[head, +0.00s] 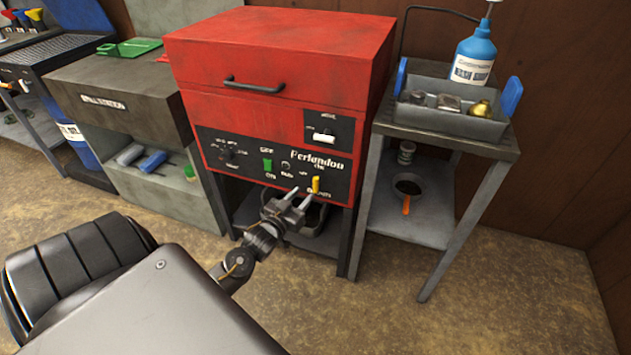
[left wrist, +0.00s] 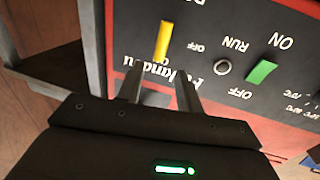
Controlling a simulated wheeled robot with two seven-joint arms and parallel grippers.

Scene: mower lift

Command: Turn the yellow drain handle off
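The yellow drain handle (head: 316,185) is a small upright lever at the lower right of the black control panel (head: 262,160) on the red machine. It also shows in the left wrist view (left wrist: 163,41), where it stands nearly upright in the picture. My left gripper (head: 300,193) is just below and left of the handle in the head view. In the left wrist view my left gripper (left wrist: 160,80) has its two fingers apart with nothing between them, and the handle is just beyond the tips. I cannot tell whether a finger touches it. My right gripper is not in view.
A green switch (head: 267,165) and a small round knob (head: 284,168) sit left of the handle. A container (head: 312,222) stands below the panel. A grey side table (head: 487,146) with a tray and blue bottle (head: 474,55) stands right. Floor in front right is clear.

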